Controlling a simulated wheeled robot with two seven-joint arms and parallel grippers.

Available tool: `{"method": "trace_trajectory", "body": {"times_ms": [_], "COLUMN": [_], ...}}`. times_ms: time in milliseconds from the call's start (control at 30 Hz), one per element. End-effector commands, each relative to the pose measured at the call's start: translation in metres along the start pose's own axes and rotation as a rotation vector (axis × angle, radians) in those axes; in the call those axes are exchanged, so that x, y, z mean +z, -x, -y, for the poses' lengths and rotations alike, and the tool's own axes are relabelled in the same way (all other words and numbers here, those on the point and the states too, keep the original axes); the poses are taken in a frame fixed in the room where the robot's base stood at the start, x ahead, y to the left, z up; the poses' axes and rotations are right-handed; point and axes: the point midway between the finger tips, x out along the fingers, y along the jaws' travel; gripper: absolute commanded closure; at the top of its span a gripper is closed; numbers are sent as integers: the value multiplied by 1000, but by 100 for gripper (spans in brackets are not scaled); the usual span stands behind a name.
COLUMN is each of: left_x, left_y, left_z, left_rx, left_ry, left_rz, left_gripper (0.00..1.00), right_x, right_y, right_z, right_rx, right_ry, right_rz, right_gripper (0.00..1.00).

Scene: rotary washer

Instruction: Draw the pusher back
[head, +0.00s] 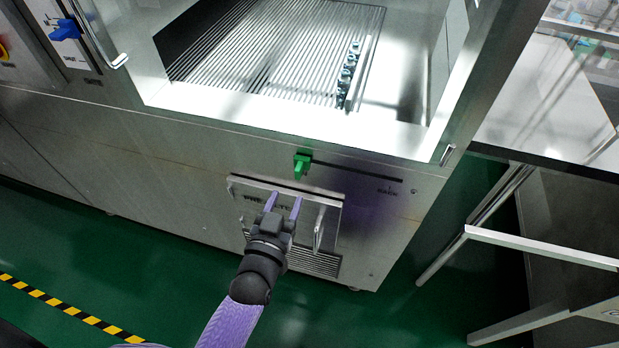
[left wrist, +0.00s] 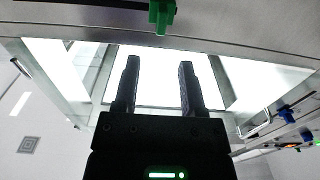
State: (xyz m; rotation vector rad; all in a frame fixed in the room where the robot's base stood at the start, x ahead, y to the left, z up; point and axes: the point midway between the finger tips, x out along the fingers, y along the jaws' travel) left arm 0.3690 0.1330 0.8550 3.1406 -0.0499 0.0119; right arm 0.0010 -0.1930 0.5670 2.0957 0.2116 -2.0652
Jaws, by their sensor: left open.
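A green knob (head: 302,164) sits at the left end of a dark horizontal slot (head: 355,172) in the washer's front. Lettering that seems to read "BACK" is below the slot's right end. The knob also shows at the top of the left wrist view (left wrist: 162,14). A pale upright bar (head: 361,72), perhaps the pusher, stands on the ribbed chamber floor beside a row of several small dark parts. My left gripper (head: 284,200) is open and empty, below the knob and apart from it; its two fingers (left wrist: 159,80) point toward the machine. My right gripper is out of view.
A hinged-looking panel (head: 245,190) with an upright handle (head: 320,228) lies just behind my left gripper. A blue knob (head: 66,30) and a bent handle are at upper left. A metal-framed table (head: 540,250) stands at right. Green floor (head: 60,245) is open at lower left.

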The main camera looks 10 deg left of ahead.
Motion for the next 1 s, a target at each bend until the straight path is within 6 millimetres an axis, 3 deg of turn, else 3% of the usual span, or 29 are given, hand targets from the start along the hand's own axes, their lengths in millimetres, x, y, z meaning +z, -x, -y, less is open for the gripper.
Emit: {"method": "trace_trajectory", "body": {"times_ms": [100,300,700,967,1000], "left_x": [4,5,3,3,3], "left_y": [-31,-67,-78,-78,-78], "left_z": [0,-1,-1,-1,-1], "left_rx": [1,2,2,2,2], "left_ry": [1,0,0,0,0], "left_rz": [-1,4,7,7,7], "left_gripper": [47,47,47,100,100], "right_x": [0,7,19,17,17], "right_y": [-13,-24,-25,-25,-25], "right_z": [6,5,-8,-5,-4], "right_rx": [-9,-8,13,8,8], "right_ry": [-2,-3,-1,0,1], "right_rz": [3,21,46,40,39], "right_gripper": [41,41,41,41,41]}}
